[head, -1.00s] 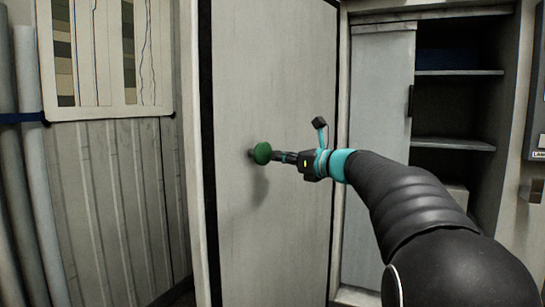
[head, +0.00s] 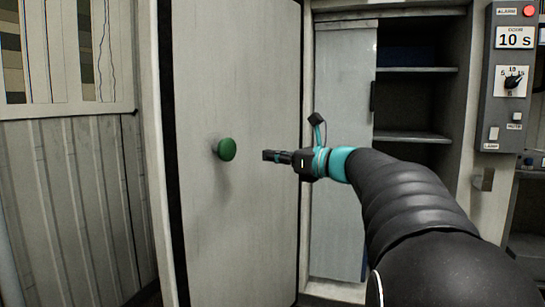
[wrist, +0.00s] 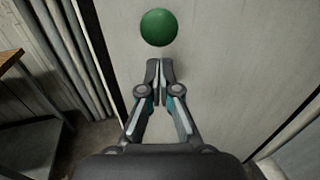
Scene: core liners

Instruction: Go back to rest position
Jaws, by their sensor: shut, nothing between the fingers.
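My gripper (head: 268,155) is shut and empty, on the end of my outstretched arm, to the right of a round green knob (head: 226,149). The knob sits on a pale door panel (head: 240,60), and a clear gap shows between it and my fingertips. In the wrist view my fingers (wrist: 159,65) are together, and the green knob (wrist: 159,27) shows just beyond their tips, apart from them.
A cabinet with a grey sliding door (head: 343,120) and open shelves (head: 415,137) stands to the right. A control panel (head: 507,80) with a dial and red button is at far right. A wall chart (head: 68,60) hangs on the left. In the wrist view a wooden-topped table (wrist: 10,60) stands at left.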

